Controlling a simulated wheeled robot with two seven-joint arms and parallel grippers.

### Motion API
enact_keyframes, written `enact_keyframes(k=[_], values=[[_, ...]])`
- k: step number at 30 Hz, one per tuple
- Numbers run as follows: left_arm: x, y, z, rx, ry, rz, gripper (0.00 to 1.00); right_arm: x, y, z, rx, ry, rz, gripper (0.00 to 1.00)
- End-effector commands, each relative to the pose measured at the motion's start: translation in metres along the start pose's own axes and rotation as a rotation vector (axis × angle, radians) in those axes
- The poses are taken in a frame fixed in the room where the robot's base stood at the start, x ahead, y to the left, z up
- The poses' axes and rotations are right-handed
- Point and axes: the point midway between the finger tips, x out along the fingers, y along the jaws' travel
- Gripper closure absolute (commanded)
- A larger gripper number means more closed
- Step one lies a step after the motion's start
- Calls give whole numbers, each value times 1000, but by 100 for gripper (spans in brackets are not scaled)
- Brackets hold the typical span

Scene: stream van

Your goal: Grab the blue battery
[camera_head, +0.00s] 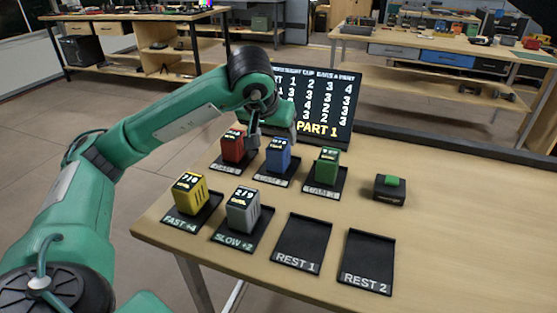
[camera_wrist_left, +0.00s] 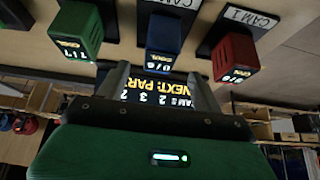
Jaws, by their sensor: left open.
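The blue battery (camera_head: 277,158) stands upright on a dark pad in the back row, between the red battery (camera_head: 232,147) and the green battery (camera_head: 326,167). My left gripper (camera_head: 268,136) is open and empty, at the back side of the blue battery near its top. The wrist view is upside down. There the blue battery (camera_wrist_left: 163,38) lies ahead of the gap between my two fingers (camera_wrist_left: 160,85), with the green battery (camera_wrist_left: 77,30) and the red battery (camera_wrist_left: 234,55) to either side. Whether a finger touches the blue battery cannot be told. My right gripper is not in view.
A yellow battery (camera_head: 189,195) and a grey battery (camera_head: 243,210) stand on front pads. The pads REST 1 (camera_head: 302,243) and REST 2 (camera_head: 367,262) are empty. A dark box with a green top (camera_head: 391,190) sits to the right. A screen (camera_head: 325,106) stands behind.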

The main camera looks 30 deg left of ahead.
Motion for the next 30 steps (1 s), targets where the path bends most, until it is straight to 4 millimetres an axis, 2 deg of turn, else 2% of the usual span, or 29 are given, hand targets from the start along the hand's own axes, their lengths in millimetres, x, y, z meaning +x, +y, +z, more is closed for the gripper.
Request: enact_keyframes(k=[1,4,11,17,21,30], values=[[13,0,2,0,-4,-1,33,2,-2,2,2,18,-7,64],[28,0,1,-1,-2,0,33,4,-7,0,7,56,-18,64],[45,0,1,0,0,0,33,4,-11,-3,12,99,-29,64],[73,0,6,-1,-2,-1,33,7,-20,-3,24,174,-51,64],[89,0,5,0,-1,0,33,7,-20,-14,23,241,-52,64],[94,0,4,0,1,0,33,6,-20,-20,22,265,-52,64]])
